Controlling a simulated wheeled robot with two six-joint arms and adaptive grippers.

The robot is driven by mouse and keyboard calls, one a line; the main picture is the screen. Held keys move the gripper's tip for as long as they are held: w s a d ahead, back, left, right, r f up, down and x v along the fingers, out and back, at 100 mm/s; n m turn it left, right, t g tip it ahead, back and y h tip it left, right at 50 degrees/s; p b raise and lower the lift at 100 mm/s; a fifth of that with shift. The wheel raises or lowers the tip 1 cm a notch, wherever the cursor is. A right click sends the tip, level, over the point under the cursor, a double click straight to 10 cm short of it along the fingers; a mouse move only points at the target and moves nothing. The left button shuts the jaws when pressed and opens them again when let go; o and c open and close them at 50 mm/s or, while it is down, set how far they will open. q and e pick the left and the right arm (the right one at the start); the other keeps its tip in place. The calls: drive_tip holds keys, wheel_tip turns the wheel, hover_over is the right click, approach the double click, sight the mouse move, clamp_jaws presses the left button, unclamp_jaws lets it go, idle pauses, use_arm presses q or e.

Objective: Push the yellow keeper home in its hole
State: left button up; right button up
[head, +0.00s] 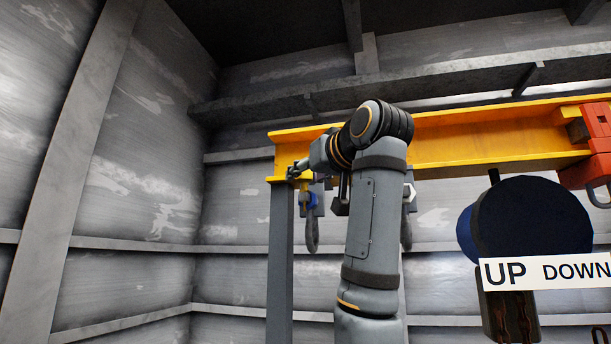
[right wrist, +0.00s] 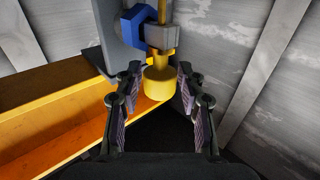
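The yellow keeper (right wrist: 159,84) is a round yellow head on a thin yellow rod that runs up past a grey block and a blue piece (right wrist: 138,27). How deep it sits in its hole cannot be told. My right gripper (right wrist: 160,74) is open, its two dark fingers on either side of the keeper's head, with visible gaps. In the head view my right gripper (head: 297,170) is small, at the left end of the yellow beam, just above a small yellow part and a blue part (head: 313,199). My left gripper is not in view.
The yellow beam (head: 460,135) runs right from a grey post (head: 281,250). A red-orange unit (head: 598,145) sits on its right part. A dark round-topped thing with an UP DOWN sign (head: 545,271) stands at the right. Grey panelled walls lie behind.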

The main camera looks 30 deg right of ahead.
drive_tip(key=shift+o, duration=0.9)
drive_tip(key=shift+s, duration=0.25)
drive_tip(key=s+a, duration=0.1)
drive_tip(key=s, duration=0.6)
drive_tip(key=shift+w, duration=0.1)
